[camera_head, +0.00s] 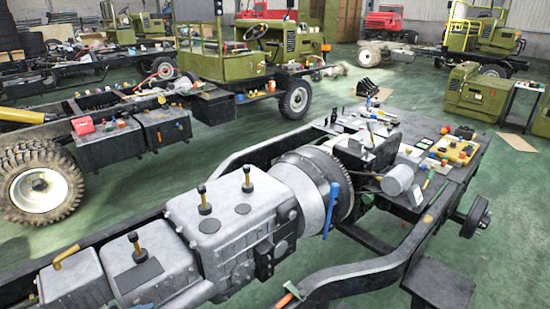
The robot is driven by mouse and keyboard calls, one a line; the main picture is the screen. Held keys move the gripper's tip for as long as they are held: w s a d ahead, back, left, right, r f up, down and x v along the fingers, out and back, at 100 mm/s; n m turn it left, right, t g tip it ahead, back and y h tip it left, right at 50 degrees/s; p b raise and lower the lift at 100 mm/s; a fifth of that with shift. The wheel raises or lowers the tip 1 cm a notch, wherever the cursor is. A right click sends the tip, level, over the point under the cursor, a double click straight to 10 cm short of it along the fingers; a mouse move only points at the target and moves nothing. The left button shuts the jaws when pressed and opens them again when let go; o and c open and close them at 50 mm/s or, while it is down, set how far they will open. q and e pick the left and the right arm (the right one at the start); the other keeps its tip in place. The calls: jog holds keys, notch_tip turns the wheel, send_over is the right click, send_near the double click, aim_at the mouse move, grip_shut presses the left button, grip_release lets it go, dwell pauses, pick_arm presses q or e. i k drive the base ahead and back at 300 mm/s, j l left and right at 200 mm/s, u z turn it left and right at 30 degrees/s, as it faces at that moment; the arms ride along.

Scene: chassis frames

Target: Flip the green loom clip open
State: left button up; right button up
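I cannot make out a green loom clip for certain. Neither of my grippers shows in this view, and no arm of mine can be made out.
A grey gearbox (235,208) sits in a black chassis frame (395,262) in the foreground. A blue handle (332,208) stands beside its round housing. Tools and a yellow tray (455,150) crowd the deck. Green floor (518,235) is clear at the right.

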aim_at(301, 294)
jog(key=k+l, duration=1.2)
jog(key=l, duration=0.2)
